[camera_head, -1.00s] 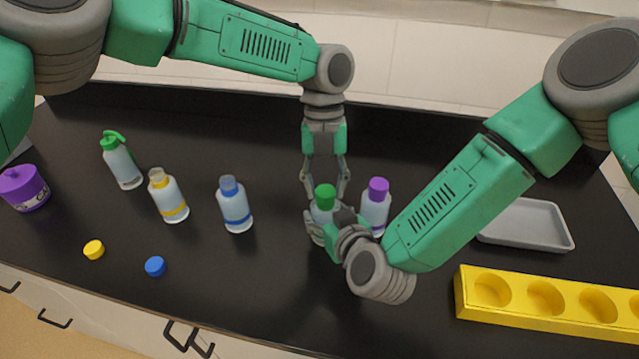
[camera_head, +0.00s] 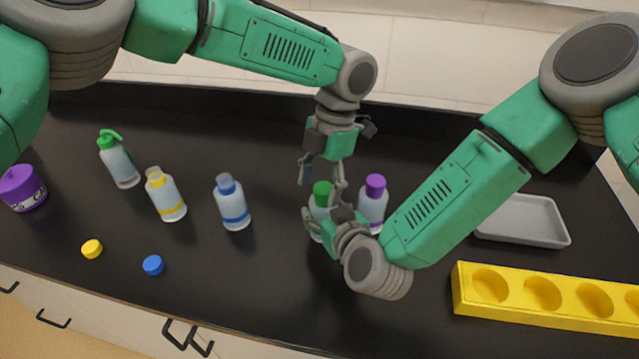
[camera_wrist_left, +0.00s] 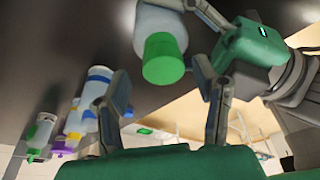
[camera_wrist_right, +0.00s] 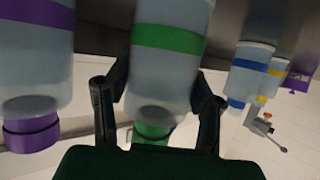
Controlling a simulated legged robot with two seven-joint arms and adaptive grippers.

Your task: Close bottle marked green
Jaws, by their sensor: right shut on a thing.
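The green-marked bottle (camera_head: 318,224) stands upright on the black bench, with a green cap (camera_head: 322,188) on its top. My right gripper (camera_head: 335,228) is shut on its body from the right. The right wrist view shows the bottle's green band (camera_wrist_right: 168,38) and the fingers on either side of the bottle. My left gripper (camera_head: 321,180) points down above the green cap. Its fingers are spread apart, and in the left wrist view the green cap (camera_wrist_left: 162,58) lies beyond the fingertips. Part of the bottle is hidden behind the right gripper.
A purple-capped bottle (camera_head: 372,205) stands close on the right. To the left are a blue-banded bottle (camera_head: 232,205), a yellow-banded bottle (camera_head: 165,196) and a green-nozzled bottle (camera_head: 119,163). Yellow (camera_head: 92,249) and blue (camera_head: 153,265) caps lie in front. A yellow rack (camera_head: 545,318) sits right.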

